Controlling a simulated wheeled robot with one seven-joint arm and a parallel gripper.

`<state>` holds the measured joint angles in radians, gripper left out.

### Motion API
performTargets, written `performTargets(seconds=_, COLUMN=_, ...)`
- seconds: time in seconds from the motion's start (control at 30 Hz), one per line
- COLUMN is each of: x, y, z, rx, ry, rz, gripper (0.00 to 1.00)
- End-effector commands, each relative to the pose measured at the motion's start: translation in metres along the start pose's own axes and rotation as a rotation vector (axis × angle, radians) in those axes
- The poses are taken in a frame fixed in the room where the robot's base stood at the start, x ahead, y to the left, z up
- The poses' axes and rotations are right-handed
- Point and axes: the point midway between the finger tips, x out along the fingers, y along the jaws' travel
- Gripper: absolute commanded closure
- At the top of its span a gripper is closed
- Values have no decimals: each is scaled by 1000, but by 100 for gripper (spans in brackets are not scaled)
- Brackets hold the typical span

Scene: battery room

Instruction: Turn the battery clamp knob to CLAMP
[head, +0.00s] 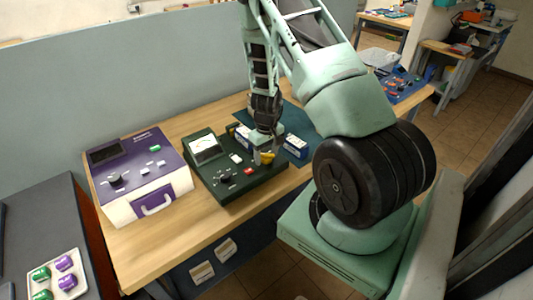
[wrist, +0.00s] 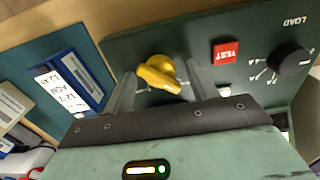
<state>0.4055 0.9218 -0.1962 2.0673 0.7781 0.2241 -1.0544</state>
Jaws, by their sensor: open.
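The yellow clamp knob (wrist: 160,74) sits on the dark green tester (wrist: 225,30). In the wrist view its pointer bar slants toward the lower right. My gripper (wrist: 161,70) is open, with one finger on each side of the knob; I cannot tell whether either finger touches it. In the head view the gripper (head: 264,146) is over the right end of the tester (head: 249,195), and the yellow knob (head: 267,158) shows just under it. The clamp markings are mostly hidden by the gripper in the wrist view.
A red TEST button (wrist: 226,51) and a black LOAD knob (wrist: 289,61) are on the same panel. A blue battery (wrist: 75,82) lies close to the left. A purple and white unit (head: 140,175) stands left of the tester, with bare wooden bench in front.

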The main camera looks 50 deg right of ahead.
Motion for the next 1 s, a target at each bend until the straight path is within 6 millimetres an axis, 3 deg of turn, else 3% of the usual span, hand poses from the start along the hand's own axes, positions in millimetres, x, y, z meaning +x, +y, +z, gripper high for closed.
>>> performTargets(seconds=0.07, x=0, y=0, z=0, rx=0, ry=0, rz=0, gripper=42)
performTargets(seconds=0.23, x=0, y=0, z=0, rx=0, ry=0, rz=0, gripper=87)
performTargets(seconds=0.67, x=0, y=0, z=0, rx=62, ry=-1, rz=0, gripper=87)
performTargets(seconds=1.0, x=1, y=0, z=0, rx=316, ry=1, rz=2, gripper=87)
